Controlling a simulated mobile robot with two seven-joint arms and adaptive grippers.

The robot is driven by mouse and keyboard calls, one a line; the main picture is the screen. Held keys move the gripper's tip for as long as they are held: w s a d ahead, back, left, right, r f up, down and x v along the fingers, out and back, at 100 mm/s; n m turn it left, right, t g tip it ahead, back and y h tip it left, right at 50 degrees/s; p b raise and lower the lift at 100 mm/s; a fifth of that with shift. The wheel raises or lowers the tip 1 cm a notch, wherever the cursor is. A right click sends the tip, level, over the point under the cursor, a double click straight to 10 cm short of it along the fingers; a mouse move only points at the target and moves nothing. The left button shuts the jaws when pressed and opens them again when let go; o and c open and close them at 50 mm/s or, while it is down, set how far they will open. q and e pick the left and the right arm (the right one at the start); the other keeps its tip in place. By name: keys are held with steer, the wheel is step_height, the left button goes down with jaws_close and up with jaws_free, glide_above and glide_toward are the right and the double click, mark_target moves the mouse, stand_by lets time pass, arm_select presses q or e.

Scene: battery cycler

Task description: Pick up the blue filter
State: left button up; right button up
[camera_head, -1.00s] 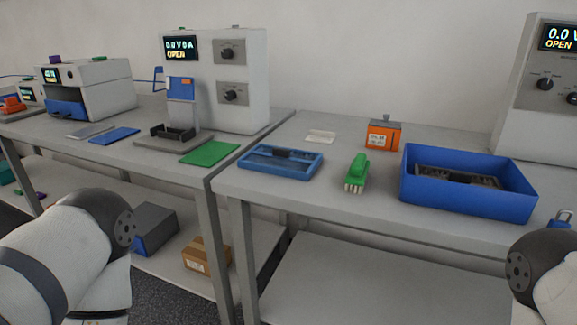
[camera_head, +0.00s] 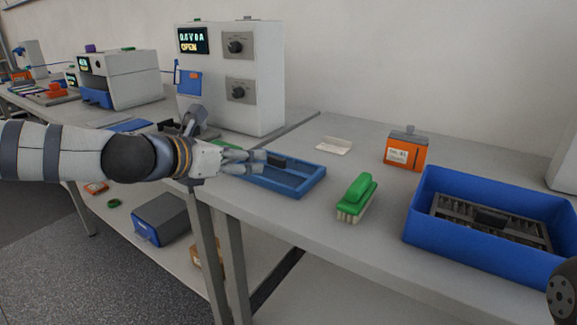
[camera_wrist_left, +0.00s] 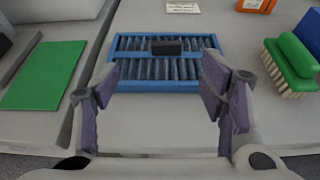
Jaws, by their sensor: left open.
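The blue filter (camera_head: 290,181) is a flat blue rectangular frame on the grey bench, near its front left edge in the head view. In the left wrist view the filter (camera_wrist_left: 160,61) shows rows of dark slats and a dark raised block in the middle. My left gripper (camera_head: 256,161) reaches in from the left and covers the filter's left end in the head view. In the left wrist view its two fingers (camera_wrist_left: 160,82) are spread apart, near the filter's two ends, with nothing between the pads. My right gripper is out of view.
A green brush (camera_head: 356,197) lies right of the filter, bristles down. A blue bin (camera_head: 480,240) holding a dark slatted part stands farther right. An orange box (camera_head: 405,152) and a small white piece (camera_head: 333,146) are behind. A green board (camera_wrist_left: 45,74) lies left of the filter.

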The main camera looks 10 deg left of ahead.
mark_target(276, 157)
arm_select(q)
steer(key=w+f, duration=0.1)
steer(key=w+d+f+b, duration=0.1)
steer(key=shift+w+d+f, duration=0.2)
steer(key=shift+w+f, duration=0.2)
steer(key=x, duration=0.4)
steer(key=r+x, duration=0.1)
steer(key=x, duration=0.1)
steer(key=shift+w+d+f+b, duration=0.2)
steer(key=shift+w+d+b, duration=0.1)
steer(key=shift+w+d, duration=0.15)
steer(key=shift+s+r, duration=0.1)
steer(key=shift+r, duration=0.05)
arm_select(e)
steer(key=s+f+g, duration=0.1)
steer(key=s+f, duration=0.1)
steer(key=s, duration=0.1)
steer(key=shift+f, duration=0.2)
arm_select(q)
steer(key=c, duration=1.2)
